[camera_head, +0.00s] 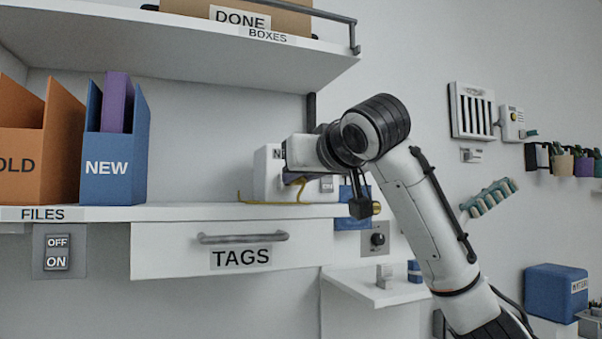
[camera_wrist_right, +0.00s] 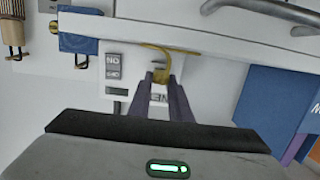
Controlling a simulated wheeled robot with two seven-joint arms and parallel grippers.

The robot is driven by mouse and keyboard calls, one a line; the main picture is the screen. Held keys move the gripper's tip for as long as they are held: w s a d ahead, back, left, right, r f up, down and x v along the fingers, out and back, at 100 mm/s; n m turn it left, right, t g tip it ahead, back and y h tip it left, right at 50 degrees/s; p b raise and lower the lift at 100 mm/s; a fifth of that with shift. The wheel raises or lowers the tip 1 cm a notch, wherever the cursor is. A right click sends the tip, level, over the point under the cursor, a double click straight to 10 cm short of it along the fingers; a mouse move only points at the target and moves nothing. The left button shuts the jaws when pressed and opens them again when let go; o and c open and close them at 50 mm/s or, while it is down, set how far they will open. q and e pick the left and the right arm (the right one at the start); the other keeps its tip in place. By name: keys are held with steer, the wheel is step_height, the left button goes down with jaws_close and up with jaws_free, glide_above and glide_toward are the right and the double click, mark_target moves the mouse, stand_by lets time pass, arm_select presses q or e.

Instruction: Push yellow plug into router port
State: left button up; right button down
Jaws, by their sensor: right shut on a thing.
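The white router (camera_head: 266,172) stands on the shelf in the head view, partly behind my right gripper (camera_head: 293,178). It also shows in the right wrist view (camera_wrist_right: 115,85), with its label turned upside down. My right gripper (camera_wrist_right: 161,82) has purple fingers shut on the yellow plug (camera_wrist_right: 161,73), at the router's front. A yellow cable (camera_head: 272,202) curves down from it onto the shelf. The fingers hide most of the plug and the port, so I cannot tell how far the plug is in. My left gripper is not in view.
The shelf (camera_head: 185,212) carries orange and blue file holders (camera_head: 112,150) at left. A drawer marked TAGS (camera_head: 165,250) is below. An upper shelf (camera_head: 170,40) hangs overhead. A blue object (camera_head: 350,217) sits right of the router, behind my arm.

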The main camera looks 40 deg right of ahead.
steer(key=shift+p+x, duration=0.45)
steer(key=shift+x, duration=0.4)
steer(key=c, duration=1.5)
jaws_free()
steer(key=shift+w+r, duration=0.1)
steer(key=shift+r, duration=0.05)
steer(key=shift+c, duration=0.2)
steer(key=b+v, duration=0.2)
steer(key=v, duration=0.8)
steer(key=shift+b, duration=0.3)
